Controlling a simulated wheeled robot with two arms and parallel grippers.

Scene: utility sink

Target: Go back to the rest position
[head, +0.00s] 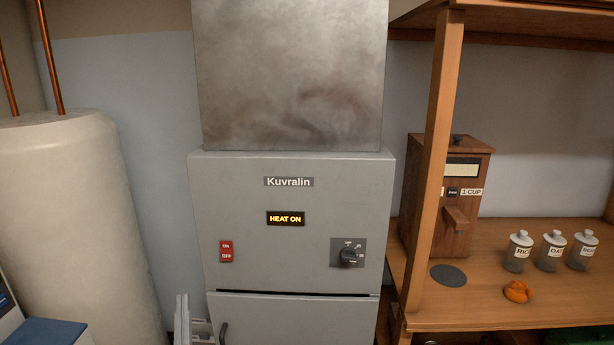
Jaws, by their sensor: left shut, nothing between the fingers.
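My left gripper (183,308) shows at the bottom edge, left of the grey Kuvralin cabinet's lower door. Its fingers point up, shut and empty, and the rest of it is cut off by the frame. My right gripper is not in view. The grey Kuvralin cabinet (240,190) stands in the middle with its display (285,218) lit "HEAT ON". It has a red ON/OFF switch (226,251) and a black dial (348,256).
A pale tank (70,200) with copper pipes stands at the left. At the right, a wooden shelf (470,310) holds a wooden dispenser (455,200), a dark disc (448,275), an orange lump (518,292) and three labelled jars (551,252). A shelf post stands close beside the cabinet.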

